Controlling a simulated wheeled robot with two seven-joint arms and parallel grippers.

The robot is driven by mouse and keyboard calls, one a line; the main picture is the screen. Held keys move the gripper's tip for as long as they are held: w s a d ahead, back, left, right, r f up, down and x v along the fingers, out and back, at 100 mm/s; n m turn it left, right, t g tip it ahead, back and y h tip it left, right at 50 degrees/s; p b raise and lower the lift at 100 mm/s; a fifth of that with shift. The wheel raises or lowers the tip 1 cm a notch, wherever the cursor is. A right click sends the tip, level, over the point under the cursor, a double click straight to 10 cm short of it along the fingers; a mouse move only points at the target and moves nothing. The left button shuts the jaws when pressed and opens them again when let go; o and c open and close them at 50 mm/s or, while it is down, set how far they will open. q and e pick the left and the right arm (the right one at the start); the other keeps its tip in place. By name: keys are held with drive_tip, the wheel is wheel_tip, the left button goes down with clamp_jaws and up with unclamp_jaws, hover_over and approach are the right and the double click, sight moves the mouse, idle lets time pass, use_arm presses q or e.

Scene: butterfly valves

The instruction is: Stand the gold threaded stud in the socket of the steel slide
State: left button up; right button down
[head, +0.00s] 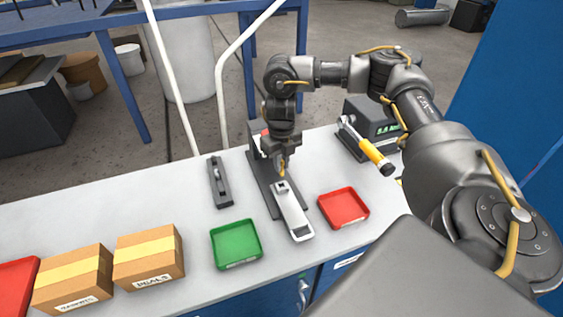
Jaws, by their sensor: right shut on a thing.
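The steel slide (293,213) is a light grey bar on a dark base plate (259,186), running toward the front edge of the bench. A dark socket (281,187) shows near its far end. My right gripper (283,170) points down just above that end. It is shut on the gold threaded stud, of which only a small yellowish bit shows between the fingers. I cannot tell whether the stud touches the socket. My left gripper is not in view.
A green tray (236,262) lies left of the slide and a red tray (364,221) right of it. A dark clamp-like fixture (219,182) stands further left. Two cardboard boxes (149,275) (72,300) sit at the left. A dark device (371,128) and a yellow-handled tool (371,154) are at right.

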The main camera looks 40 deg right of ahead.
sight(281, 174)
drive_tip(key=shift+f+b, duration=1.75)
drive_tip(key=shift+f, duration=0.4)
drive_tip(key=shift+f+p, duration=0.2)
drive_tip(key=shift+p, duration=0.25)
drive_tip(key=shift+f, duration=1)
idle(1.2)
drive_tip(key=c, duration=1.3)
unclamp_jaws()
drive_tip(key=shift+c, duration=0.2)
wheel_tip(281, 174, up, 11)
drive_tip(key=shift+f, duration=0.1)
